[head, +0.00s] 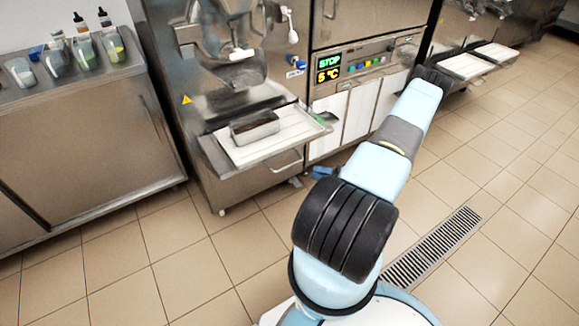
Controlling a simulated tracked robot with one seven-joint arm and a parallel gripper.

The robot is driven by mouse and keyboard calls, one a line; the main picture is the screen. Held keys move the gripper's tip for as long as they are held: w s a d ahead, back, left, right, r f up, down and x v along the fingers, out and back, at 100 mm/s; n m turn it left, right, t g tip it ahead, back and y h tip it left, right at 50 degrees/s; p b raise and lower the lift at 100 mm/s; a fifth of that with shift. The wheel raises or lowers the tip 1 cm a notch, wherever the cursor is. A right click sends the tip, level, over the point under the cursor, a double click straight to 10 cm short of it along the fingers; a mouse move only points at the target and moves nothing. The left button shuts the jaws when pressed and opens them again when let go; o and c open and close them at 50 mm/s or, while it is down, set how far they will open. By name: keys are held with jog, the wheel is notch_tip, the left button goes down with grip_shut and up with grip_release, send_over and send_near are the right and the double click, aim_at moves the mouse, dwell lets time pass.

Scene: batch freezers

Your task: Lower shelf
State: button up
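A shelf (290,133) with a pale top juts out level from the front of the left batch freezer (215,90), below its spout. A rectangular metal pan (255,129) with a dark inside stands on it. A bar handle (286,163) shows on the freezer front below the shelf. My arm reaches from the bottom middle up to the right, passing to the right of the shelf. I cannot make out my gripper in this view, so its place and opening are hidden.
A steel counter (80,150) with bottles and containers stands at the left. Two more pale shelves (466,66) jut from a machine at the upper right. The tiled floor is open in front and at right, with a drain grate (435,245).

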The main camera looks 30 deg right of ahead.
aim_at(289, 165)
jog(key=x, duration=1.2)
jog(key=shift+w+a, duration=0.1)
jog(key=shift+a, duration=0.05)
grip_shut()
